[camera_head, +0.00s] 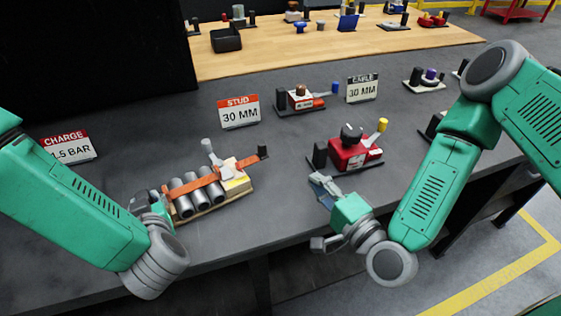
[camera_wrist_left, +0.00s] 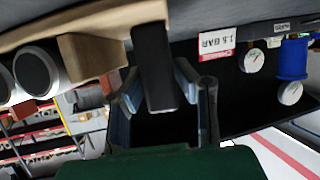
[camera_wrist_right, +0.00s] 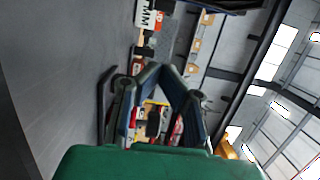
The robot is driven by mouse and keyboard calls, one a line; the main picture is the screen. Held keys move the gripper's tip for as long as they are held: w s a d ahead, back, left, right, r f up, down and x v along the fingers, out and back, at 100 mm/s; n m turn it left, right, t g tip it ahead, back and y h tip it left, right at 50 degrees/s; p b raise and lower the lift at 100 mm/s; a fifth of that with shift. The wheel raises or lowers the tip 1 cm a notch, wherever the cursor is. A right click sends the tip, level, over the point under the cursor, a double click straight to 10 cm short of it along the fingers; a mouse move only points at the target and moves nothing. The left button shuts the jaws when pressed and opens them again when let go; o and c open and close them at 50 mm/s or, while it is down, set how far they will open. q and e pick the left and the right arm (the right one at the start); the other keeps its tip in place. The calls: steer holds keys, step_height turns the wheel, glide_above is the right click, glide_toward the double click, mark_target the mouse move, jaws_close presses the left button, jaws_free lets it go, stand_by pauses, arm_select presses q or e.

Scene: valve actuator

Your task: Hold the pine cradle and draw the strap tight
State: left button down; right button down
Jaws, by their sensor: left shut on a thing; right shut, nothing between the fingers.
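The pine cradle (camera_head: 213,206) sits on the grey bench at left of centre and carries several grey cylinders (camera_head: 184,196). An orange strap (camera_head: 202,181) runs over the cylinders to a grey upright lever (camera_head: 207,147) and a black-ended handle (camera_head: 262,151). My left gripper (camera_head: 152,203) is at the cradle's left end. In the left wrist view its fingers (camera_wrist_left: 160,85) are shut on a black tab (camera_wrist_left: 157,72) below the cradle's wood (camera_wrist_left: 92,58). My right gripper (camera_head: 322,188) is shut and empty, right of the cradle and apart from it; it also shows in the right wrist view (camera_wrist_right: 165,85).
A red device (camera_head: 352,153) with a black knob stands just beyond my right gripper. Signs for charge (camera_head: 68,148), stud (camera_head: 239,111) and cable (camera_head: 361,89) stand on the bench. Bare bench lies between the cradle and the red device.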

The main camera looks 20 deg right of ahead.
steer(key=x, duration=1)
steer(key=shift+a, duration=0.15)
steer(key=shift+w+a, duration=0.25)
steer(key=shift+a, duration=0.25)
steer(key=shift+w+a, duration=0.2)
steer(key=shift+a, duration=0.3)
steer(key=shift+w+a, duration=0.35)
steer(key=shift+a, duration=0.2)
steer(key=shift+w+a, duration=0.2)
steer(key=shift+a, duration=0.25)
steer(key=d, duration=0.1)
steer(key=s+d, duration=0.2)
steer(key=shift+d+f, duration=0.1)
steer(key=shift+d, duration=0.3)
steer(key=v, duration=1)
steer(key=shift+a, duration=0.1)
